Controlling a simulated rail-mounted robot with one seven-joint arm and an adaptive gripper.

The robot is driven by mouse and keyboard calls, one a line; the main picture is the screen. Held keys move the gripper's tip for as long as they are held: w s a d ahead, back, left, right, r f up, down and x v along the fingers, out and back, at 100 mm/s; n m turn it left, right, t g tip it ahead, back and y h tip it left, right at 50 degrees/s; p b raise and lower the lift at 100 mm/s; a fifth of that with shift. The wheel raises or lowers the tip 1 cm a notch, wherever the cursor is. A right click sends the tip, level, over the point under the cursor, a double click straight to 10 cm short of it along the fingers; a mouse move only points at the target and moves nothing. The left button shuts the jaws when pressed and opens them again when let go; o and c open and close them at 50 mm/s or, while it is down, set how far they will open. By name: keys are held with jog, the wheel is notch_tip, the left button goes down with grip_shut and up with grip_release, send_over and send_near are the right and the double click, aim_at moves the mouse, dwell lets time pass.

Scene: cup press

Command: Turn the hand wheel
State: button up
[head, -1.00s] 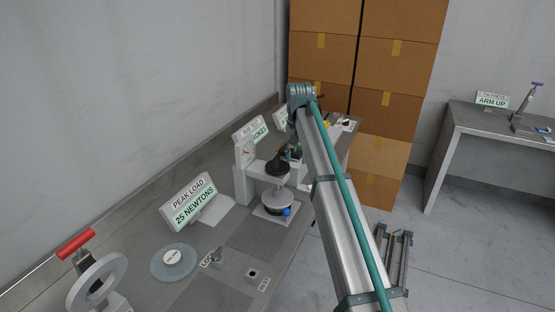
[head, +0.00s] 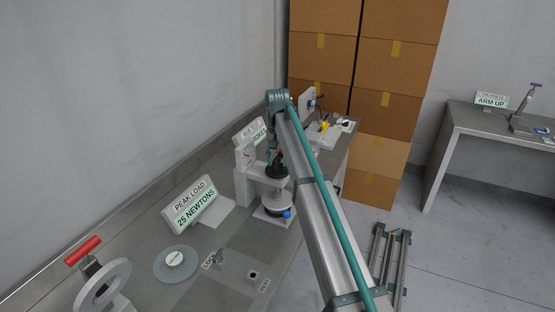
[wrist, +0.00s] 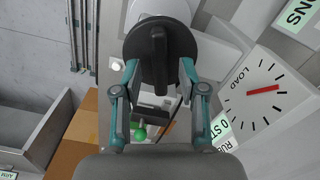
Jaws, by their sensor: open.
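The black hand wheel (wrist: 160,40) is a round disc with a raised bar across it, in the upper middle of the wrist view. In the head view it (head: 277,171) sits on top of the white press (head: 244,182), partly covered by my arm. My gripper (wrist: 159,70) is open, with one teal finger on each side of the bar, at the near edge of the disc. Whether the fingers touch the wheel I cannot tell. In the head view my gripper is mostly hidden behind my arm.
A load dial (wrist: 258,92) with a red needle stands right of the wheel in the wrist view. A blue ball (head: 287,214) is at the press base. A peak load sign (head: 195,204) stands nearby. Stacked cardboard boxes (head: 395,100) rise behind the bench.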

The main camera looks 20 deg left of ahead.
aim_at(277, 163)
jog(key=shift+f, duration=0.65)
grip_shut()
jog(key=shift+m, duration=1)
grip_release()
jog(key=shift+r, duration=0.1)
notch_tip(277, 163, up, 12)
